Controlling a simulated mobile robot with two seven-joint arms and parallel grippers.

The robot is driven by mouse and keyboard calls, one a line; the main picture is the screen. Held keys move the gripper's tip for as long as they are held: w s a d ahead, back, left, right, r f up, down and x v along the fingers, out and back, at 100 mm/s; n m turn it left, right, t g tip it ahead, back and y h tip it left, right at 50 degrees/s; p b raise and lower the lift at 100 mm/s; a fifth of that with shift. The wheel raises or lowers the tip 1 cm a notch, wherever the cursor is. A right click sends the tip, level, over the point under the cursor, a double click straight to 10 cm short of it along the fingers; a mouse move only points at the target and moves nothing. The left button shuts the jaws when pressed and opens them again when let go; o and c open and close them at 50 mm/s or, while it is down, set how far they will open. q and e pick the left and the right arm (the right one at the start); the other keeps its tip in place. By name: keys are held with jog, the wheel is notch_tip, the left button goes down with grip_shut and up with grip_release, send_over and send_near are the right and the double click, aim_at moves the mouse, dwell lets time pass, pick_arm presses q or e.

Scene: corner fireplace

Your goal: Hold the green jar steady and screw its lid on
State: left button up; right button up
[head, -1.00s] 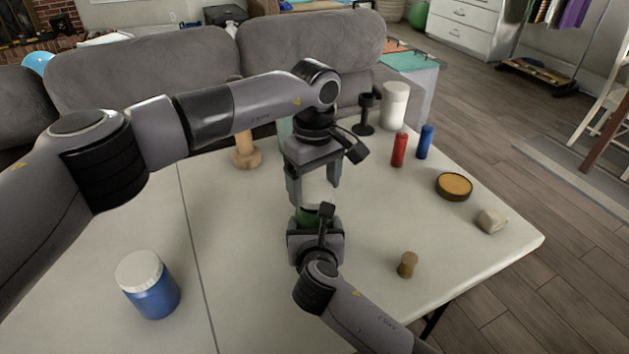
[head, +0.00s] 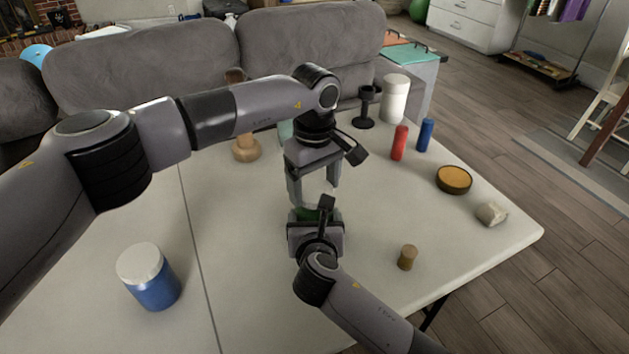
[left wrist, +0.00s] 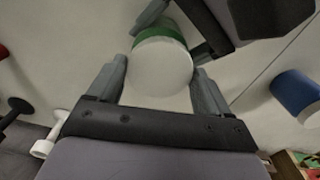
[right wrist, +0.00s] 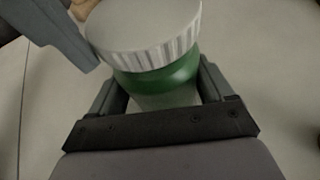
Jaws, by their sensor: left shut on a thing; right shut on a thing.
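The green jar (head: 306,214) is upright over the table and mostly hidden by my grippers in the head view. In the right wrist view its green body (right wrist: 165,76) sits between the fingers of my right gripper (head: 316,218), which is shut on it. A white ribbed lid (right wrist: 146,28) is on the jar's top; I cannot tell how tightly it is seated. My left gripper (head: 314,197) points down from above and is shut on the lid. In the left wrist view the lid's white top (left wrist: 160,72) lies between its fingers.
A blue jar with a white lid (head: 149,277) stands at the left. A cork (head: 407,257), a stone (head: 491,214), a round tan-topped tin (head: 453,180), red (head: 399,143) and blue (head: 425,135) cylinders and a white canister (head: 394,99) stand at the right. The front middle is clear.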

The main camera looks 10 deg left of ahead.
pick_arm(q)
jog(key=shift+f, duration=0.45)
pick_arm(e)
grip_shut()
pick_arm(q)
jog(key=m, duration=1.3)
jog(key=shift+m, duration=0.3)
jog(key=o, duration=0.9)
